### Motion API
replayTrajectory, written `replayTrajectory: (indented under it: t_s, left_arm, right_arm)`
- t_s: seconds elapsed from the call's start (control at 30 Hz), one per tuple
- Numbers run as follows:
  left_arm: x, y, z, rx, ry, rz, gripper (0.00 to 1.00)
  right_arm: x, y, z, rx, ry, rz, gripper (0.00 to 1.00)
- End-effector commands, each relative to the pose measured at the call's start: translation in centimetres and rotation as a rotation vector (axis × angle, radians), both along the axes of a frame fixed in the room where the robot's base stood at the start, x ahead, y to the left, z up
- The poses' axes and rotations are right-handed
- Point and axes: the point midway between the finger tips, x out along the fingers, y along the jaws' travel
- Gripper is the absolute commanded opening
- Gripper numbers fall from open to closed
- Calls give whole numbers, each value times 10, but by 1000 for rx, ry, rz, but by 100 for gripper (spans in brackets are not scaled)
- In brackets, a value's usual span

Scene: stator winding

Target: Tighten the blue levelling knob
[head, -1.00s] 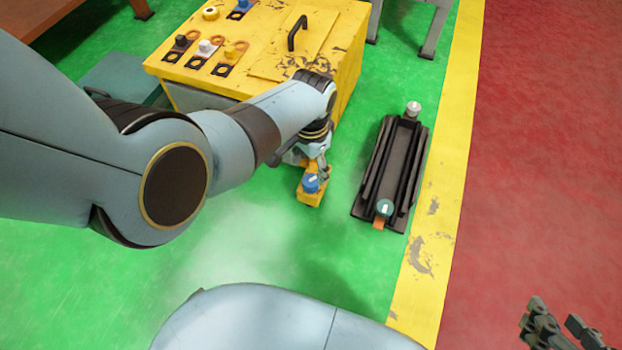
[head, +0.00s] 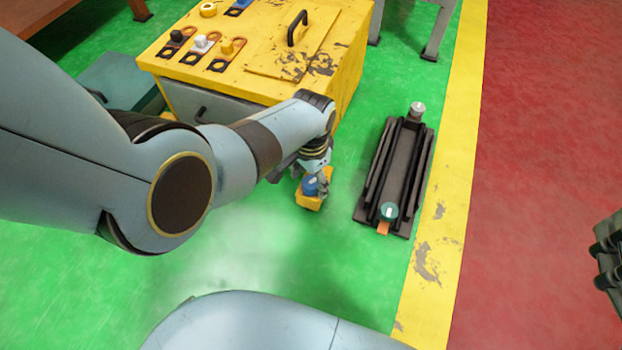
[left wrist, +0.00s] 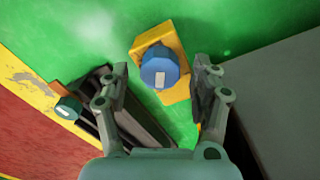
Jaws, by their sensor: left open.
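The blue levelling knob (head: 311,186) sits on a small yellow block (head: 314,203) on the green floor, below the front of the yellow cabinet. In the left wrist view the blue knob (left wrist: 160,68) has a pale mark on its face, and the yellow block (left wrist: 176,40) shows behind it. My left gripper (head: 312,178) is at the knob; in the wrist view its open fingers (left wrist: 163,88) stand on either side, with gaps between them and the knob. My right gripper (head: 612,255) shows only in part at the right edge.
The yellow cabinet (head: 345,80) carries several knobs and a black handle (head: 297,28). Open green floor lies in front.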

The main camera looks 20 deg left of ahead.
Motion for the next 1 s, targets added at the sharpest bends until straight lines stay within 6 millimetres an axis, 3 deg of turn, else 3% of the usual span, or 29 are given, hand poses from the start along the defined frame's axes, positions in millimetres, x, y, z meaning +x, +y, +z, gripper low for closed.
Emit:
replayTrajectory:
  t_s: [0.2, 0.47, 0.9, 1.0]
  left_arm:
    - [0, 0, -3, 0, 0, 0, 64]
    - [0, 0, -3, 0, -1, 0, 64]
    - [0, 0, -3, 0, -1, 0, 9]
    - [0, 0, -3, 0, -1, -3, 9]
  right_arm:
    - [7, 2, 14, 0, -62, 8, 40]
    - [8, 2, 16, -1, -68, 8, 40]
    - [8, 2, 16, 0, -67, 7, 40]
    - [8, 2, 16, 0, -66, 7, 40]
